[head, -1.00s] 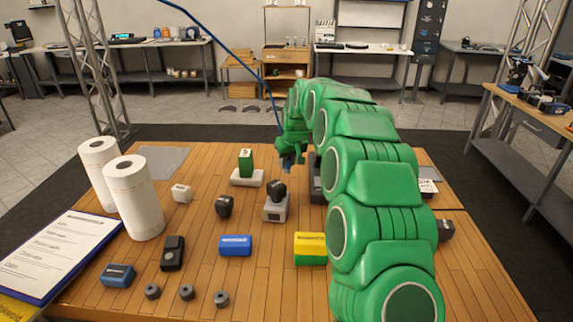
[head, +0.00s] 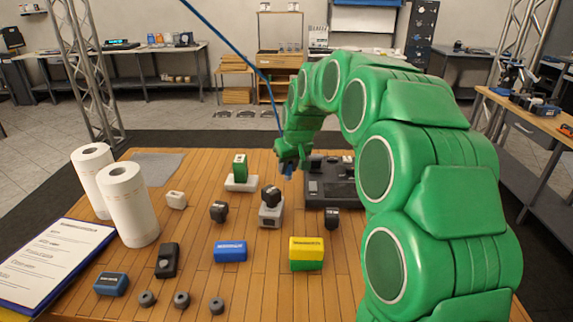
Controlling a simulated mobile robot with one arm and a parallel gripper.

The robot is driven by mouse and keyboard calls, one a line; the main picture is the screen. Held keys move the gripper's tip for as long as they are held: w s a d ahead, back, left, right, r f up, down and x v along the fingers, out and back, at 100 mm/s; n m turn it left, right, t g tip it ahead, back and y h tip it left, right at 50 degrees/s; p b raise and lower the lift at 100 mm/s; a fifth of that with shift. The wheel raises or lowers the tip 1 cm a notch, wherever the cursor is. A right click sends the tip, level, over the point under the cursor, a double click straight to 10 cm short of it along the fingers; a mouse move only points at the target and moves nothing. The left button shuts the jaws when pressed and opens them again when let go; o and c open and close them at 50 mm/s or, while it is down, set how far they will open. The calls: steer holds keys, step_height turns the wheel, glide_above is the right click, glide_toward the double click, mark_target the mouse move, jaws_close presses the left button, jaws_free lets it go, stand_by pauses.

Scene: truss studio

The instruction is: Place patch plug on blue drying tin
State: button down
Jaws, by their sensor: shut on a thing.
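My gripper (head: 289,166), at the end of the green arm, is above the far middle of the wooden table, left of a dark tray. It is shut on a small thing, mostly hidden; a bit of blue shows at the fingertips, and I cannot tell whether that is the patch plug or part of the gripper. A bright blue labelled box (head: 230,251) and a darker blue tin-like box (head: 111,284) sit on the near left of the table. I cannot tell for sure which is the blue drying tin. Nothing lies on either.
The dark tray (head: 334,190) and a yellow-green box (head: 306,253) stand right of centre. Black knobbed pieces (head: 219,211), a grey block (head: 271,213) and a green block (head: 240,166) stand mid-table. Paper rolls (head: 132,204) and a clipboard (head: 57,262) are left. Grey rings (head: 181,299) lie in front.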

steer(key=shift+s+d+r, duration=0.1)
steer(key=shift+s+r, duration=0.1)
steer(key=shift+s, duration=0.15)
